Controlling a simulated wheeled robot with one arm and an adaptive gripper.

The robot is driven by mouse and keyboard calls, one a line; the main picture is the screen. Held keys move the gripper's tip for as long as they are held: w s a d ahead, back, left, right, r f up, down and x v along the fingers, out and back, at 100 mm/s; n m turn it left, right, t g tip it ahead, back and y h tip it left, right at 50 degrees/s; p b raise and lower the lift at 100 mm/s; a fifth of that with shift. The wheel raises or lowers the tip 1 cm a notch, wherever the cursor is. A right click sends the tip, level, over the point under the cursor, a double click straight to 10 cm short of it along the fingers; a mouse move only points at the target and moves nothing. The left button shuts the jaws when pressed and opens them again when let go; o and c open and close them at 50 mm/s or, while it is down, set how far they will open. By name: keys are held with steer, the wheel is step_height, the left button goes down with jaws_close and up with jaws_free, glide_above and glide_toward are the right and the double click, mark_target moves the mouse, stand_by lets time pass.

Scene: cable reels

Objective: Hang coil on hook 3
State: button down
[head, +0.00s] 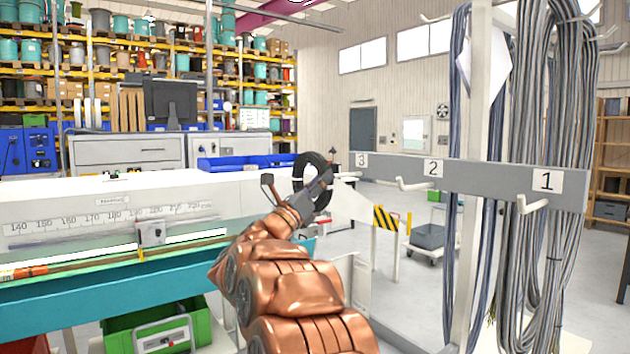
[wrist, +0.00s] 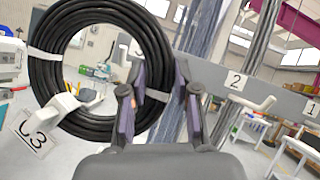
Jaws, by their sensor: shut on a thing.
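A black ring-shaped coil with white ties (wrist: 150,60) stands upright in my gripper. In the head view the coil (head: 310,168) is beside the left end of the grey hook rail (head: 490,178). My gripper (head: 322,184) is shut on the coil's near side; its fingers (wrist: 158,100) clamp that side in the wrist view. The white hook 3 (head: 346,174) sticks out by the "3" label (head: 362,160). In the wrist view hook 3 (wrist: 68,108) overlaps the coil's lower left, and its tip shows against the ring's opening. I cannot tell whether the coil touches it.
Hook 2 (head: 414,185) and hook 1 (head: 533,204) stand free on the rail. Thick grey cable bundles (head: 550,130) hang behind and beside it at right. A white measuring bench (head: 110,215) lies at left. A striped barrier (head: 386,219) stands beyond the rail.

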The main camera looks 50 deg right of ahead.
steer(key=s+d+f+p, duration=0.2)
steer(key=d, duration=0.7)
steer(key=shift+s+d+f, duration=0.15)
steer(key=shift+s+f, duration=0.15)
stand_by(1.0)
stand_by(0.4)
steer(key=c, duration=0.8)
jaws_free()
steer(key=shift+f, duration=0.1)
steer(key=shift+o, duration=0.2)
steer(key=o, duration=0.6)
